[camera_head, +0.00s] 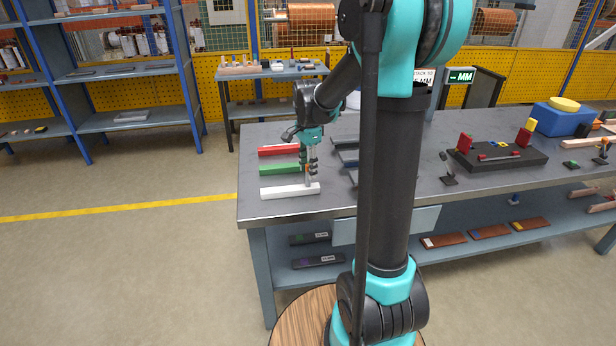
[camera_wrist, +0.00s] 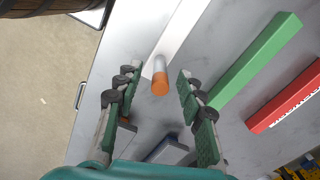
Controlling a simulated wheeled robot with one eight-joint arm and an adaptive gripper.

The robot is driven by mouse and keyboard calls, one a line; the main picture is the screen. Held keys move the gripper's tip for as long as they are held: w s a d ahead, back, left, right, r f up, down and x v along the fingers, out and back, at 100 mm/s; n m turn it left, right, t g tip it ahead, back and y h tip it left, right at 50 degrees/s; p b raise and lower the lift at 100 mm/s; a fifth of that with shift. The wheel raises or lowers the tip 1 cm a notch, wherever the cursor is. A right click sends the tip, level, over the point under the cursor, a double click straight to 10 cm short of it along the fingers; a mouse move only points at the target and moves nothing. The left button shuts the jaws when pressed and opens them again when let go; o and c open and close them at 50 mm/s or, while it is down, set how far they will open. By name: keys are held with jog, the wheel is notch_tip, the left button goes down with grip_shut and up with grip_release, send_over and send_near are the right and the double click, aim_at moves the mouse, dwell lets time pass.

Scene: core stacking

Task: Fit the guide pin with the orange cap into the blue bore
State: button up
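The guide pin (camera_wrist: 161,66), pale with an orange cap (camera_wrist: 160,84), shows in the wrist view between and slightly beyond my fingertips, its cap facing the camera. It overlaps a white bar (camera_wrist: 187,32) in that view. My gripper (camera_wrist: 153,85) is open, with a clear gap on both sides of the pin. In the head view my gripper (camera_head: 309,178) points down over the white bar (camera_head: 285,191) at the left end of the grey table; a small orange spot shows between its fingers. I cannot make out a blue bore in either view.
A green bar (camera_head: 280,169) and a red bar (camera_head: 279,150) lie behind the white bar. Blue-grey bars (camera_head: 345,140) lie to the right. A black fixture (camera_head: 497,157) and a blue box with a yellow top (camera_head: 556,121) stand farther right. My arm hides the table's middle.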

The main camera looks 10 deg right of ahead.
jog(key=shift+f, duration=0.1)
jog(key=shift+c, duration=0.3)
grip_shut()
